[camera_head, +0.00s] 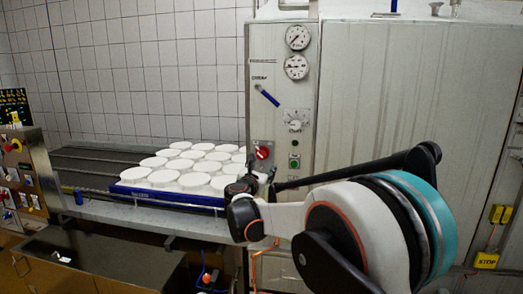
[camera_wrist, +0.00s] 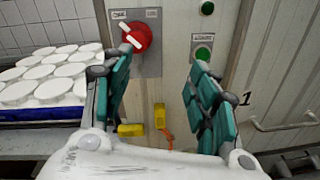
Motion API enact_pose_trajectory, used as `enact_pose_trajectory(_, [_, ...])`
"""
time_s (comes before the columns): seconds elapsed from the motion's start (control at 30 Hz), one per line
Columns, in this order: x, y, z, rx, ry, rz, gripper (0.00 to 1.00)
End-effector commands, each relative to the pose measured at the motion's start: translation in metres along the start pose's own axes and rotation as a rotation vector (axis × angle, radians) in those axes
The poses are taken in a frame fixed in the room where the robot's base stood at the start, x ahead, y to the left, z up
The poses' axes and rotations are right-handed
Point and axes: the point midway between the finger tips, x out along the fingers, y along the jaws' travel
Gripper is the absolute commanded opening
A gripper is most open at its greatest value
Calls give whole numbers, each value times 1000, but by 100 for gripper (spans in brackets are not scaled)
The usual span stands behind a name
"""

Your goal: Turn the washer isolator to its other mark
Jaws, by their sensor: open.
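The washer isolator is probably the red rotary knob (camera_wrist: 143,40) with a white bar handle, on a grey plate at the upper left of the wrist view. Its handle lies tilted, upper end toward the plate's left label (camera_wrist: 118,14); a second label (camera_wrist: 151,13) sits at the upper right. The lettering is too small to read.
A green button (camera_wrist: 202,54) is right of the knob. Above are a blue lever (camera_head: 267,96), a dial (camera_head: 295,121) and two gauges (camera_head: 297,37). White moulds (camera_head: 178,177) fill a blue tray (camera_head: 150,193) to the left. Yellow tags (camera_wrist: 159,116) hang below.

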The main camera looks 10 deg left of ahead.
Motion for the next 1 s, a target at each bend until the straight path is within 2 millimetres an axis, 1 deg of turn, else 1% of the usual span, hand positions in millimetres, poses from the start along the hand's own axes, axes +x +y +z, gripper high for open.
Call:
enact_pose_trajectory(0.03, [-1, 15, -4, -34, -10, 17, 54])
enact_pose_trajectory(0.1, [-2, 28, -8, -71, -22, 32, 54])
enact_pose_trajectory(0.23, [0, 36, -11, -98, -31, 41, 54])
enact_pose_trajectory(0.33, [10, 36, -12, -98, -31, 40, 54])
enact_pose_trajectory(0.47, [32, 35, -12, -96, -31, 39, 54])
enact_pose_trajectory(0.7, [80, 37, -10, -95, -30, 39, 54])
enact_pose_trajectory(0.8, [97, 38, -10, -95, -30, 40, 54])
enact_pose_trajectory(0.9, [112, 38, -9, -94, -30, 39, 54])
enact_pose_trajectory(1.0, [122, 40, -8, -94, -30, 40, 54])
